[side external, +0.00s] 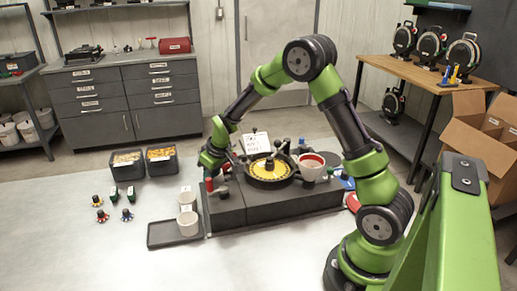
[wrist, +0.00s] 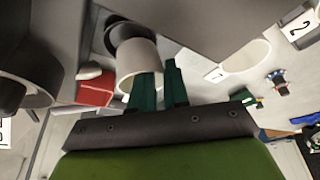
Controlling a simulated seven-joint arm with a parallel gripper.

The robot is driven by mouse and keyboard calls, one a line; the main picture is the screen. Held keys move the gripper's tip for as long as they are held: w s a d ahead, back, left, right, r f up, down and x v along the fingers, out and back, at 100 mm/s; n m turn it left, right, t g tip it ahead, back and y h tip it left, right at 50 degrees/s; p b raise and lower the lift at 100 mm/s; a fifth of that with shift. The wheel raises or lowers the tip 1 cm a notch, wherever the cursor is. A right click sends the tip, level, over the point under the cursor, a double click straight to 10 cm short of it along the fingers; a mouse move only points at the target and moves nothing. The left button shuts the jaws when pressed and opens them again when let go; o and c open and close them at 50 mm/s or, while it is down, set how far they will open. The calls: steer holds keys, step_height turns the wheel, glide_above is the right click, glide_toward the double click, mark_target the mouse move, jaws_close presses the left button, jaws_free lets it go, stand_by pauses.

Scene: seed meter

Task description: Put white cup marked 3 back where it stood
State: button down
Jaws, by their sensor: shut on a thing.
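My gripper (wrist: 160,78) has its two green fingers close together at a white cup (wrist: 137,62) in the wrist view, shut on it. No number shows on this cup. In the side view my gripper (side external: 210,186) is low at the left end of the dark bench. Two white cups stand at its left, a rear one (side external: 187,201) and a front one (side external: 188,223). I cannot tell which cup in the side view is the held one. Another white cup (wrist: 247,56) shows in the wrist view by a card marked 1.
A grey tray (side external: 165,240) lies left of the dark bench (side external: 262,205). Two seed bins (side external: 162,160) stand behind.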

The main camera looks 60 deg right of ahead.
steer(key=shift+r, duration=0.15)
steer(key=shift+r, duration=1.3)
steer(key=shift+r, duration=0.1)
steer(key=shift+r, duration=1.45)
steer(key=shift+w, duration=0.1)
steer(key=w+a+m+t, duration=0.2)
steer(key=w+a, duration=0.2)
steer(key=w, duration=0.3)
steer(key=shift+y, duration=0.3)
steer(key=shift+a+f, duration=0.15)
steer(key=shift+f, duration=1.5)
steer(key=shift+a+f, duration=0.1)
steer(key=shift+f, duration=1.5)
steer(key=shift+f, duration=0.5)
